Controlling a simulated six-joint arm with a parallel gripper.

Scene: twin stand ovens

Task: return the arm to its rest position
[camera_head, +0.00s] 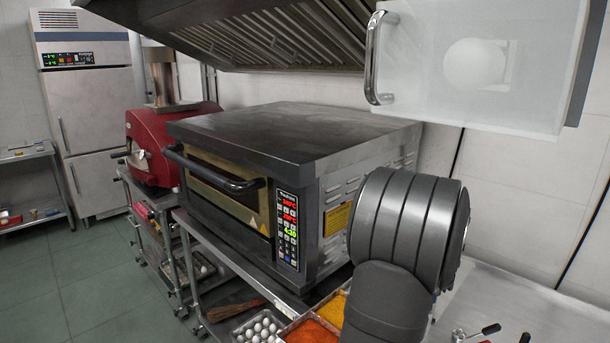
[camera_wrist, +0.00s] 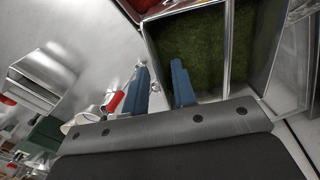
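My gripper (camera_wrist: 158,68) shows in the wrist view with two blue fingers set apart. It is open, and nothing is held between the fingers. It is above a metal container (camera_wrist: 150,40) of green, herb-like contents; one finger overlaps the green and the other is over the pale counter beside it. I cannot tell the exact height. In the head view my grey arm (camera_head: 408,230) stands at the right, in front of the black oven's right side. The gripper itself is out of that view.
The black oven (camera_head: 295,135) is shut on a metal stand. A red oven (camera_head: 170,138) is beyond it. Orange (camera_head: 312,331) and yellow (camera_head: 331,308) ingredient containers and an egg tray (camera_head: 260,328) are near my arm. A white cabinet (camera_head: 480,70) hangs upper right. Red-handled tools (camera_head: 490,329) lie on the counter.

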